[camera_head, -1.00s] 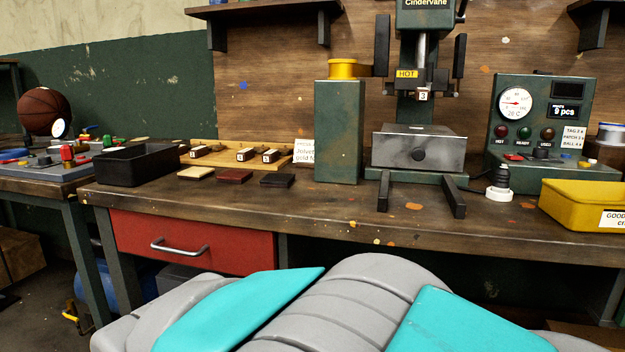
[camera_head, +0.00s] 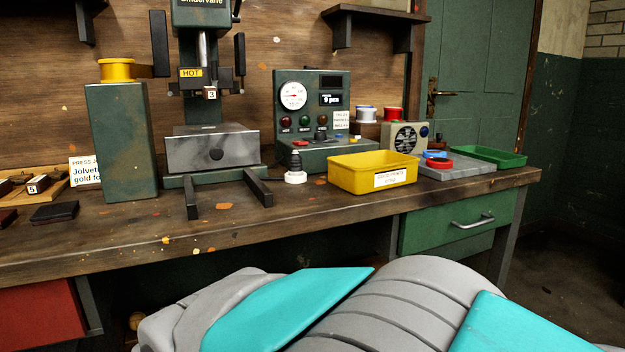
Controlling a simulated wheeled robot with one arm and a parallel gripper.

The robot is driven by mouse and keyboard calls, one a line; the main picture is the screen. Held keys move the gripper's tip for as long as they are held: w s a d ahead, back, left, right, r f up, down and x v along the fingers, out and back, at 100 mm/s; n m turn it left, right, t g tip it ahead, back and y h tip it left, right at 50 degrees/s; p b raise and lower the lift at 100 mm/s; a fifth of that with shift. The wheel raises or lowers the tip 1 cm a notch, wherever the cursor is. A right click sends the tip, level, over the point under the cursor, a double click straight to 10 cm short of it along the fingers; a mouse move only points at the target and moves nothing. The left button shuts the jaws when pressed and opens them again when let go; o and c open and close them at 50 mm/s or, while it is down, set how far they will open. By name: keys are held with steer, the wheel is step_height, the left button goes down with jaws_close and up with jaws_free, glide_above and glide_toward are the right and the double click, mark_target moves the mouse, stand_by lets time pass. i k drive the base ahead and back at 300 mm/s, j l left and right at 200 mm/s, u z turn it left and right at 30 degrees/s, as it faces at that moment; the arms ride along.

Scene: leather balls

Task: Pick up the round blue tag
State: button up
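A small flat round blue piece (camera_head: 434,154), which looks like the round blue tag, lies on a grey slab-like tray (camera_head: 458,168) at the right end of the bench. A round red piece (camera_head: 439,163) lies just in front of it and slightly overlaps it in the view. My gripper is not in view. Only grey and teal parts of my own body show at the bottom, so I cannot tell the gripper's state.
A yellow bin (camera_head: 372,173) with a label stands left of the grey tray. A green tray (camera_head: 490,156) lies to its right, and a speaker-like box (camera_head: 405,138) stands behind. The press (camera_head: 211,150) and gauge box (camera_head: 318,105) stand further left. The bench front (camera_head: 300,215) is fairly clear.

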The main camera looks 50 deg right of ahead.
mark_target(427, 154)
steer(key=k+l+z, duration=0.1)
steer(key=z, duration=1.75)
steer(key=j+z, duration=0.15)
steer(key=j, duration=0.45)
steer(key=k+j+z, duration=0.15)
steer(key=j, duration=0.45)
steer(key=j+z, duration=0.2)
steer(key=j, duration=0.35)
steer(key=k, duration=0.05)
